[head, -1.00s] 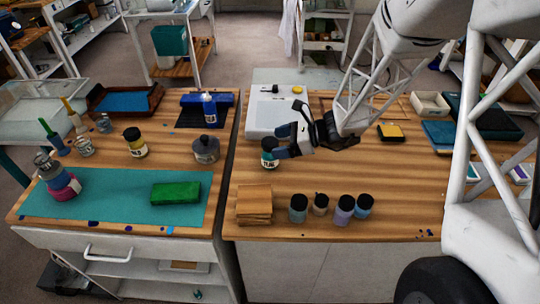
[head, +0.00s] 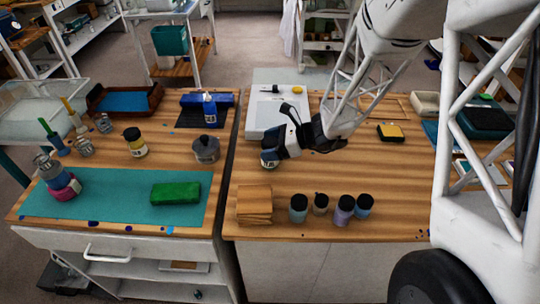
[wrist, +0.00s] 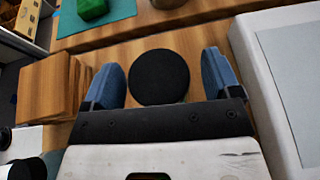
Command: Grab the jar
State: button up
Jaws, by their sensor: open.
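A jar with a round black lid (wrist: 159,77) stands upright on the right wooden bench. In the head view only the lower part of this jar, with a pale label (head: 269,163), shows, because my gripper (head: 279,148) covers its top. My gripper is open. In the wrist view its two blue fingers (wrist: 162,68) lie on either side of the lid, with a gap at each side.
A stack of wooden pieces (head: 254,204) and several dark-lidded jars (head: 343,210) stand near the front edge. A white flat device (head: 272,110) lies behind. The left bench holds a green block (head: 176,193) on a teal mat (head: 110,197) and other jars.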

jog(key=c, duration=1)
jog(key=shift+r, duration=0.1)
jog(key=shift+r, duration=4.95)
